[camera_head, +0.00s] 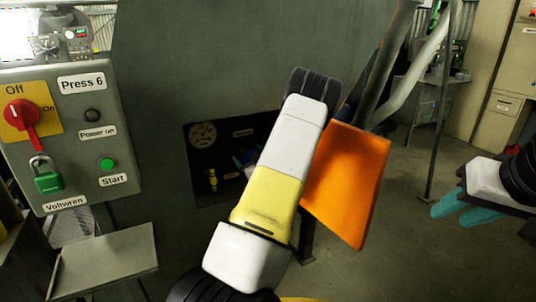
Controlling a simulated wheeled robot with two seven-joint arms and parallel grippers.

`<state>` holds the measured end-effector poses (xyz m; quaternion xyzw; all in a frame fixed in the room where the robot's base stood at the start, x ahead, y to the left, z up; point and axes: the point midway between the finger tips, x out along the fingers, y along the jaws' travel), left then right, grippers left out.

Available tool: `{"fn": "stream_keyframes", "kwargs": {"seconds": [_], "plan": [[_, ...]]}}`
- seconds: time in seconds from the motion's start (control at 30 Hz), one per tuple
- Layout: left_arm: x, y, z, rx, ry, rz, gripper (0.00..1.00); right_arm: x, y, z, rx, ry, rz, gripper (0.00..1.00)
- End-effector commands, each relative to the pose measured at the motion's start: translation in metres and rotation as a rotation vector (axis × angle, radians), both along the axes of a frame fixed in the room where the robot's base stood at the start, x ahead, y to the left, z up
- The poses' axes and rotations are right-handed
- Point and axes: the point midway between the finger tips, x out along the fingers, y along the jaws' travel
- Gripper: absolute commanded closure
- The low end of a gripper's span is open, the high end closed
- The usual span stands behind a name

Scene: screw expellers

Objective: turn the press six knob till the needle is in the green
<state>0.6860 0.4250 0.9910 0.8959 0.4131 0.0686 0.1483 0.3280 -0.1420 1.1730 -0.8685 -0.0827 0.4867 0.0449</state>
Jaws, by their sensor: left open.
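The Press 6 control box (125,150) stands at left, with a red switch, a green padlock and a green Start button. Right of it, a dark recessed panel (196,195) holds a round pale gauge (203,135); its needle and green zone are too small to read. A small yellow knob-like part (212,180) sits below the gauge. My left gripper (243,158) shows as a small bluish shape at the panel, right of this part; it is open and mostly hidden behind my forearm.
An orange sloped chute (346,185) stands right of the panel, close behind my left arm. A grey metal shelf (105,262) juts out below the control box. Open floor (390,260) lies at lower right. Cabinets (505,95) stand at the back right.

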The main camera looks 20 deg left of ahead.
Motion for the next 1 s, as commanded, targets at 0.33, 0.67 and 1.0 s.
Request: {"fn": "stream_keyframes", "kwargs": {"seconds": [0.33,0.67,1.0], "plan": [[-0.0003,-0.0002,0.0000,0.000,0.000,0.000,0.64,-0.0001,0.0000,0.0001,0.000,0.000,0.000,0.64],[-0.0002,-0.0004,0.0000,0.016,0.019,0.000,0.79,0.0000,0.0000,0.0000,0.000,0.000,0.000,0.64],[0.0010,-0.0018,0.0001,0.146,0.172,-0.001,0.79,0.0000,0.0000,0.0000,0.000,0.000,0.000,0.64]]}}
